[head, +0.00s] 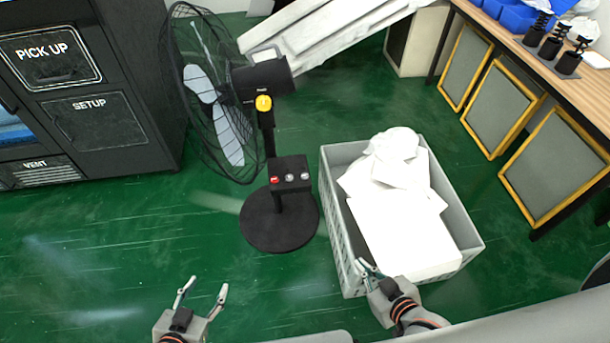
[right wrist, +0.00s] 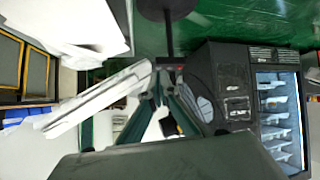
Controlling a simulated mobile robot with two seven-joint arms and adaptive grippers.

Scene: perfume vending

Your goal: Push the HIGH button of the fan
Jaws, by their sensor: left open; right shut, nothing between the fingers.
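The black floor fan (head: 228,110) stands on a round base (head: 279,222) in the head view. Its control box (head: 290,172) is low on the pole, with a red button (head: 274,180) and two grey buttons (head: 290,178), (head: 305,176) to its right. The button labels are too small to read. My left gripper (head: 203,284) is open and empty, in front of the fan base and to its left. My right gripper (head: 365,267) is shut and empty, by the crate's near left corner, apart from the box. The right wrist view shows the right gripper's fingers (right wrist: 163,92), with the fan base (right wrist: 166,9) beyond them.
A grey crate (head: 337,222) with white packages (head: 405,235) stands right of the fan. A black vending machine (head: 110,140) is at the left. A wooden table (head: 520,55) with framed panels below it is at the right. Green floor (head: 130,235) is clear at the front left.

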